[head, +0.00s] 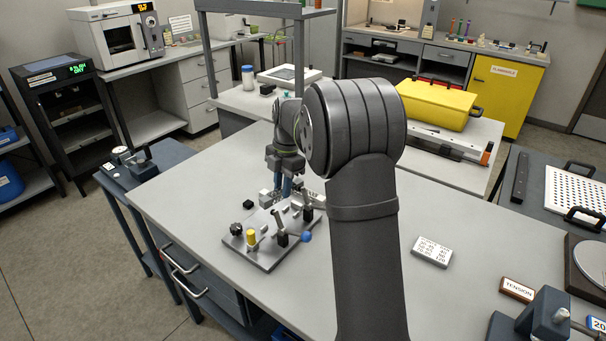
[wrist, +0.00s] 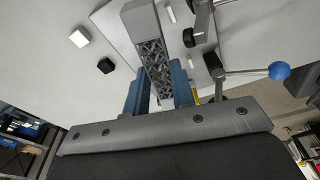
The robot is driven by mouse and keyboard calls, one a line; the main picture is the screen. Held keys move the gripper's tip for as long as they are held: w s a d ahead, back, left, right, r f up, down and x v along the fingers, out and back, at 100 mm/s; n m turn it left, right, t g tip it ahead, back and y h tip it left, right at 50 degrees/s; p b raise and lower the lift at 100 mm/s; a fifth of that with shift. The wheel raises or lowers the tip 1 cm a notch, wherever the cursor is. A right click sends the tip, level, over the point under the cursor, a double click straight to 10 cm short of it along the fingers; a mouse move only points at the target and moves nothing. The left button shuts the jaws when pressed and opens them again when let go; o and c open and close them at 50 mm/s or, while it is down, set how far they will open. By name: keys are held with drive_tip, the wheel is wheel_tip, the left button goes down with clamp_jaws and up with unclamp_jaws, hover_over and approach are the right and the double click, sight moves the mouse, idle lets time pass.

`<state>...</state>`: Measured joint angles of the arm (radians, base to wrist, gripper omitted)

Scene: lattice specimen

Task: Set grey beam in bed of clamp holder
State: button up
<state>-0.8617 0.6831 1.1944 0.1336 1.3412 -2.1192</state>
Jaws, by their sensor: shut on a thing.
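The grey beam (wrist: 154,62), with an open lattice face and a solid end block, is between the blue fingers of my gripper (wrist: 158,88) in the wrist view. My gripper is shut on it. In the head view my gripper (head: 284,187) points down at the far side of the clamp holder (head: 262,257), a flat grey plate with clamps, black knobs and a yellow post. A lever with a blue ball (wrist: 279,70) stands right of the beam in the wrist view. The beam is over or beside the plate; its height and the bed are unclear.
A small black block (wrist: 106,65) and a white block (wrist: 79,37) lie left of the beam in the wrist view. A printed white block (head: 432,251) lies on the bench right of my arm. The bench front left of the holder is clear.

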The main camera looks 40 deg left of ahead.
sight(279, 193)
drive_tip(key=s+n, duration=0.1)
drive_tip(key=s+d+n, duration=0.1)
drive_tip(key=shift+s+f, duration=0.1)
drive_tip(key=shift+s, duration=0.2)
drive_tip(key=shift+s+d+f, duration=0.1)
drive_tip(key=shift+f, duration=2.55)
drive_tip(key=o, duration=0.3)
drive_tip(key=shift+c, duration=1.3)
drive_tip(key=shift+f, duration=1)
